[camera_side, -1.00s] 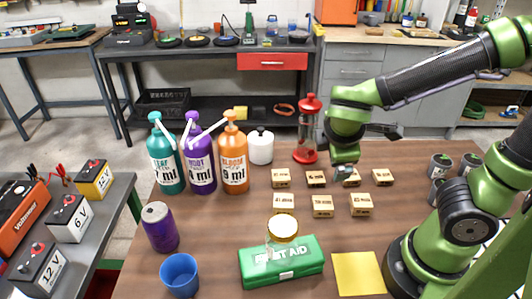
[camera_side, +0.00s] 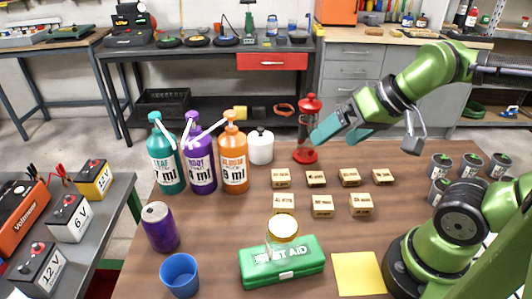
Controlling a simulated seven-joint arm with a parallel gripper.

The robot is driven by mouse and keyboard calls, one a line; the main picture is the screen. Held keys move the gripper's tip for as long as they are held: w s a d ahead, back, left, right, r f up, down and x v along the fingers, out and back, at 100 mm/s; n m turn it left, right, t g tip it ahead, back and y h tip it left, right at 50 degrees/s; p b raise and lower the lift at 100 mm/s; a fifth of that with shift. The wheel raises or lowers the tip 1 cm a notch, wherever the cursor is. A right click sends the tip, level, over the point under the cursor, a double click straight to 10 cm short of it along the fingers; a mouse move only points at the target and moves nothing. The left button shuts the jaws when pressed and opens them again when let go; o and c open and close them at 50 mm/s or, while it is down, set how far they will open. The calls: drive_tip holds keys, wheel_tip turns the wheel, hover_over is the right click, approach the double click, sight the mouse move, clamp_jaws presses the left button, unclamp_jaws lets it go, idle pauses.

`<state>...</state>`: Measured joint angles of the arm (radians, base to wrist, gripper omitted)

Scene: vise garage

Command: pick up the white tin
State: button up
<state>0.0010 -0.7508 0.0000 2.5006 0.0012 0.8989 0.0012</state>
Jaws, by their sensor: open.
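The white tin (camera_side: 260,147), a small white canister with a dark knob on top, stands upright at the back of the brown table, right of the orange bottle. My gripper (camera_side: 335,132) is open and empty, raised above the table to the right of the tin. Its teal fingers point left and down towards the tin's side, clearly apart from it. In the picture the fingers overlap the right edge of the red press-like container. Nothing covers the tin.
The orange pump bottle (camera_side: 234,160) stands close left of the tin, beside purple (camera_side: 200,160) and teal (camera_side: 165,160) ones. The red container (camera_side: 307,130) stands between tin and gripper. Several wooden blocks (camera_side: 323,206) lie in front. A green first aid box (camera_side: 282,263) is nearer the front.

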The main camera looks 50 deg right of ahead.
drive_tip(key=shift+o, duration=0.2)
drive_tip(key=shift+f, duration=0.1)
drive_tip(key=m+g+h, duration=0.2)
drive_tip(key=g, duration=0.5)
hover_over(261, 138)
wheel_tip(261, 138, down, 6)
drive_tip(key=shift+r, duration=0.95)
drive_tip(key=f, duration=1)
drive_tip(key=shift+w+d+f, duration=0.1)
drive_tip(key=shift+w+f, duration=0.15)
drive_tip(key=shift+w, duration=0.15)
drive_tip(key=shift+d+f, duration=0.15)
drive_tip(key=shift+f, duration=1.35)
drive_tip(key=shift+d+f, duration=0.1)
drive_tip(key=shift+f, duration=1.35)
drive_tip(key=shift+w+r, duration=0.1)
drive_tip(key=shift+r, duration=0.05)
drive_tip(key=c, duration=1.3)
